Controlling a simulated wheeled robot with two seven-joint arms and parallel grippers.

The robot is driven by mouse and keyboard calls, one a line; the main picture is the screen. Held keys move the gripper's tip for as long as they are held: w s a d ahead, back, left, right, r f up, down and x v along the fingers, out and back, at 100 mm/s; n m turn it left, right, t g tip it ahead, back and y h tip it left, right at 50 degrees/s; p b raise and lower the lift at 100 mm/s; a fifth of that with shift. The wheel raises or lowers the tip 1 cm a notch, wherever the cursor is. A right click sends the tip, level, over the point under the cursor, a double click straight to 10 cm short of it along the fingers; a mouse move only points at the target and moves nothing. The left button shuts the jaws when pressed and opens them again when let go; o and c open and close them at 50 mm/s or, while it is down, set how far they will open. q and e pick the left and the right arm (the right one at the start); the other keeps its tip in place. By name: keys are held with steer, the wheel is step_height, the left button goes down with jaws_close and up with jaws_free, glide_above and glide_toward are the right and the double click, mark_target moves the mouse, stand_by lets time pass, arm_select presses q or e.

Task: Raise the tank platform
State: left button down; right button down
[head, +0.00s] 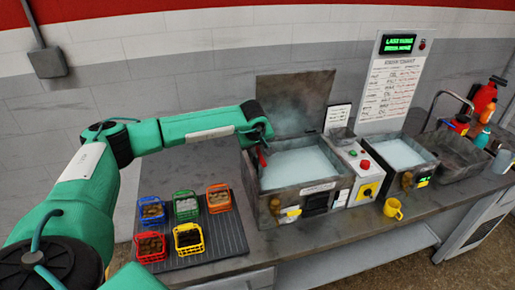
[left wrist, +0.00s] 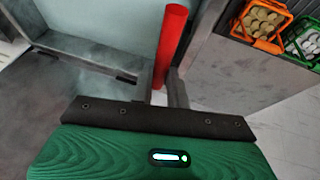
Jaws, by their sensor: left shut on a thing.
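The left tank (head: 300,165) stands on the bench with its lid (head: 295,100) raised and pale, steaming liquid inside. A red handle (head: 263,158) rises at the tank's left side; it also shows as a red rod in the left wrist view (left wrist: 171,40). My left gripper (head: 262,142) is at this handle, and its fingers (left wrist: 164,92) are shut on the rod. I cannot make out the platform in the tank. My right gripper is not in view.
Several coloured baskets with contents stand on a dark ribbed mat (head: 228,240) left of the tank. A control box (head: 359,175) with a red button, a second tank (head: 400,155) and a grey basin (head: 455,155) are to the right.

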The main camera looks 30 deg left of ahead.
arm_select(q)
step_height(320, 180, up, 11)
steer(key=shift+r, duration=0.2)
steer(key=shift+w+a, duration=0.1)
steer(key=c, duration=1.4)
jaws_free()
steer(key=shift+o, duration=0.2)
steer(key=shift+f, duration=0.1)
steer(key=b+v, duration=0.5)
steer(key=v, duration=0.9)
